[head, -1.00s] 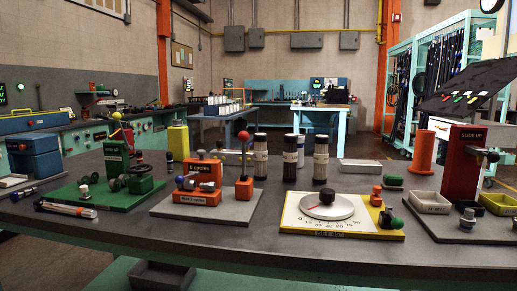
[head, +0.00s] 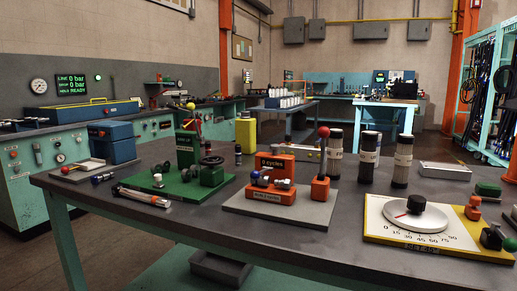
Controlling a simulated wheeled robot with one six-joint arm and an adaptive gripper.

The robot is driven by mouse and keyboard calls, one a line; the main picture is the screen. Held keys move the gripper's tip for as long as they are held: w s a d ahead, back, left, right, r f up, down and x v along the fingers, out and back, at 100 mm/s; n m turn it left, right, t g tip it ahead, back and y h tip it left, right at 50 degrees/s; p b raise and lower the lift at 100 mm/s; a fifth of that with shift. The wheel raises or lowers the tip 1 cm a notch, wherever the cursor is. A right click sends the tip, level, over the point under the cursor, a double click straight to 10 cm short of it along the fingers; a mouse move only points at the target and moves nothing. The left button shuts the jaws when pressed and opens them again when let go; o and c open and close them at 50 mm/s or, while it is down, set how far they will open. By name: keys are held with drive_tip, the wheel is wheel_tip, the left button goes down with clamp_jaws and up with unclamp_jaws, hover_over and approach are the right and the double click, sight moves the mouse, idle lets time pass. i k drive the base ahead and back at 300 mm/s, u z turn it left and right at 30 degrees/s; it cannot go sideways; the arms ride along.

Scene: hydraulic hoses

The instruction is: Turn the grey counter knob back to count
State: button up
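The orange counter block (head: 275,165) stands on a grey base plate (head: 240,205) near the middle of the table in the head view. Its dark display appears to read "0 cycles". Small grey and dark round parts (head: 262,180) sit at its front, above a label plate; at this size I cannot tell which one is the grey knob or how it is turned. A red-balled lever (head: 322,160) stands on an orange block to its right. My gripper is not in view.
A green plate (head: 150,190) with a handwheel lies left of the counter. A white-and-yellow dial board (head: 435,238) lies right. Dark cylinders (head: 369,158) stand behind. A pen-like tool (head: 140,196) lies at the front left. Bare tabletop (head: 330,250) shows in front.

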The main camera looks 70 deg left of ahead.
sight(274, 147)
drive_tip(key=k, duration=1)
drive_tip(key=u, duration=1.5)
drive_tip(key=i, duration=0.1)
drive_tip(key=u, duration=0.1)
